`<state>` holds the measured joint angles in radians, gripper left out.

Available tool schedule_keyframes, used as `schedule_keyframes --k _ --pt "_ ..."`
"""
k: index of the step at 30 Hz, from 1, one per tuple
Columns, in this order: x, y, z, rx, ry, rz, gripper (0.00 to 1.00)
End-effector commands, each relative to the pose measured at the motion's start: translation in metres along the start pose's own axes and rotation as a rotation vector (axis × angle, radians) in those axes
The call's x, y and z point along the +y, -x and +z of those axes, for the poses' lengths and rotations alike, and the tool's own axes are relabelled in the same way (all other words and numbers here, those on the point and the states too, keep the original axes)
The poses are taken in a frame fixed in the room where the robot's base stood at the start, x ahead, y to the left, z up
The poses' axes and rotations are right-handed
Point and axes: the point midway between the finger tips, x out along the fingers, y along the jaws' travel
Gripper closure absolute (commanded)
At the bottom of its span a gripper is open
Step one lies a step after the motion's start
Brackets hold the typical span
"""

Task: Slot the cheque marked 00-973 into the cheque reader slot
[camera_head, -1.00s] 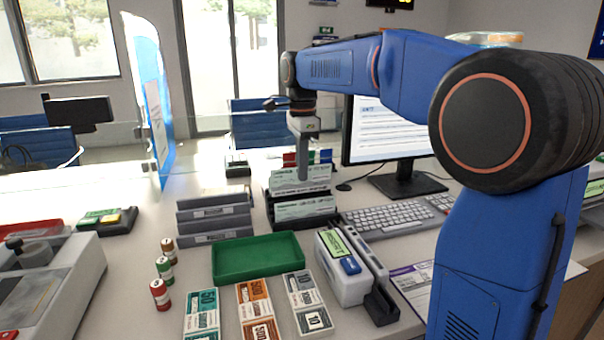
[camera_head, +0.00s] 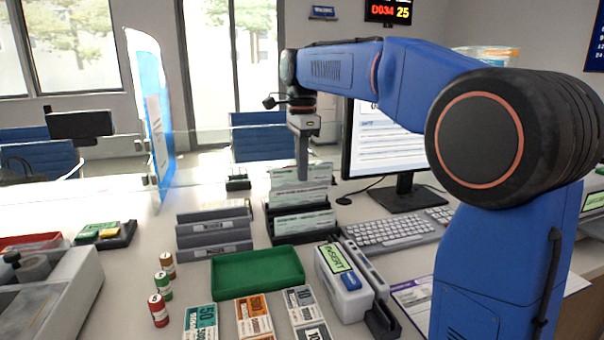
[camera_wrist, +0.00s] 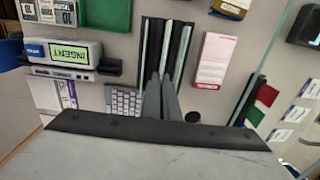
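My gripper (camera_head: 302,176) is over the dark cheque rack (camera_head: 272,232) and its fingers look shut on a pale green cheque (camera_head: 283,176). That cheque stands upright and sits higher than the others in the rack. Another cheque (camera_head: 305,222) stands in the front of the rack. The wrist view shows the close-set fingers (camera_wrist: 162,82) in line with the middle pale cheque edge (camera_wrist: 165,45). The numbers are too small to read. The white cheque reader (camera_head: 340,288) has a green INSERT screen; it also shows in the wrist view (camera_wrist: 62,52).
A green tray (camera_head: 257,270) and banknote stacks (camera_head: 254,318) lie in front. Grey racks (camera_head: 213,228) stand left of the cheque rack. A keyboard (camera_head: 390,232) and monitor (camera_head: 385,150) are at right. A glass screen (camera_head: 215,160) stands behind.

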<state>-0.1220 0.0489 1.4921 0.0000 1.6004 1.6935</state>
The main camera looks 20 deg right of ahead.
Motion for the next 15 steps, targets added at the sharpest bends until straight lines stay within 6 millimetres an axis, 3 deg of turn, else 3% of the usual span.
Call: schedule_keyframes --k 15 --pt "0.0 0.018 0.0 0.0 0.0 0.0 1.0"
